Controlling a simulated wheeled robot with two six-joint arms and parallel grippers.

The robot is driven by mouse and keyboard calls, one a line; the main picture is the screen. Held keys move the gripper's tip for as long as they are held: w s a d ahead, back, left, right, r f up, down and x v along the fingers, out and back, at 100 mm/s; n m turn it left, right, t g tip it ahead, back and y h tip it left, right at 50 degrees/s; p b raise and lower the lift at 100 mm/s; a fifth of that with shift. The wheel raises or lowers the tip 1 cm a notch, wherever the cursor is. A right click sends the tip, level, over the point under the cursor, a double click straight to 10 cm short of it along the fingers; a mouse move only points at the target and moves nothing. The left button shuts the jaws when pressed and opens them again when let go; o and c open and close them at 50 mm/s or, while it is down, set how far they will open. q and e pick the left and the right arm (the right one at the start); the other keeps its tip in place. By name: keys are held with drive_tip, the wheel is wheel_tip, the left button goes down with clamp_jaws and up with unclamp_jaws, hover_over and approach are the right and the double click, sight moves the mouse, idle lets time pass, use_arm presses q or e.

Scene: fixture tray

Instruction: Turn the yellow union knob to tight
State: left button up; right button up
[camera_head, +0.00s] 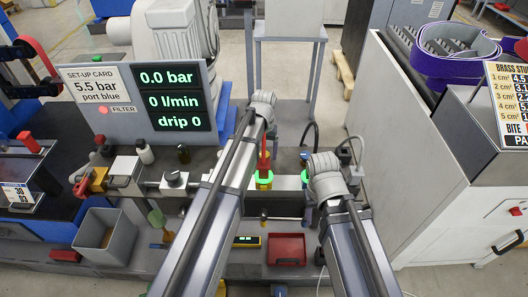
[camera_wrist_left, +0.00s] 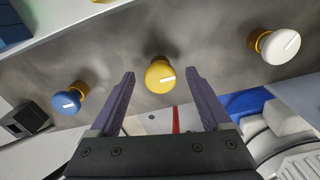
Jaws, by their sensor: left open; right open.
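The yellow union knob (camera_wrist_left: 159,76) shows in the left wrist view, round with a white pointer line on its face. My left gripper (camera_wrist_left: 160,86) is open, with one finger on each side of the knob in the picture; I see no clear contact. A blue knob (camera_wrist_left: 70,98) is at left and a white knob (camera_wrist_left: 277,45) at right, each with a white line. In the head view my left arm hides much of the bench middle. My right gripper (camera_head: 348,163) is open at the right of the bench, its fingers small and partly hidden.
A display (camera_head: 174,102) reads 0.0 bar, 0 l/min and drip 0, beside a card (camera_head: 97,95) reading 5.5 bar port blue. Green-lit rings (camera_head: 263,180) glow on the bench. A grey bin (camera_head: 105,236) and red tray (camera_head: 287,249) stand in front. A white cabinet (camera_head: 420,160) bounds the right.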

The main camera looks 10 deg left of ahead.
sight(264, 155)
use_arm(q)
drive_tip(key=shift+r, duration=0.15)
wheel_tip(264, 155, up, 8)
drive_tip(key=p, duration=0.8)
drive_tip(key=shift+f, duration=0.2)
